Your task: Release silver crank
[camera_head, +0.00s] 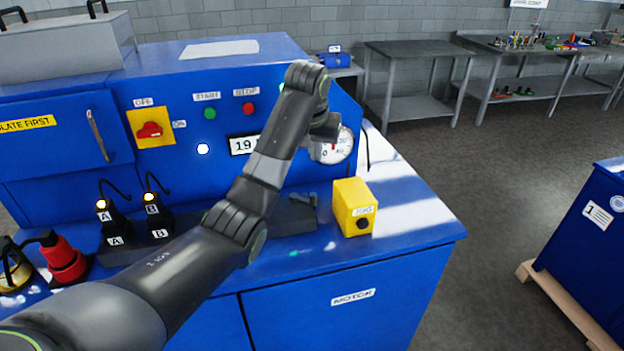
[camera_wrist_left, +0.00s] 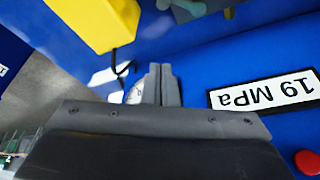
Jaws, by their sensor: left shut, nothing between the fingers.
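I cannot pick out a silver crank for certain in either view; my arm hides part of the panel. My left gripper (camera_head: 322,142) is at the blue machine's panel, in front of the round pressure gauge (camera_head: 337,150). In the left wrist view the two grey fingers (camera_wrist_left: 160,84) are together and shut, with nothing seen between them. Part of the white gauge dial (camera_wrist_left: 133,92) shows beside them. A thin dark curved piece (camera_head: 366,149) stands out from the panel right of the gauge. My right gripper is not in view.
A yellow box (camera_head: 353,206) stands on the blue worktop (camera_head: 415,215) below the gauge. A pressure display (camera_head: 243,145), a red switch (camera_head: 150,130) and two black units with lit lamps (camera_head: 113,220) are to the left. Grey tables (camera_head: 420,48) stand behind.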

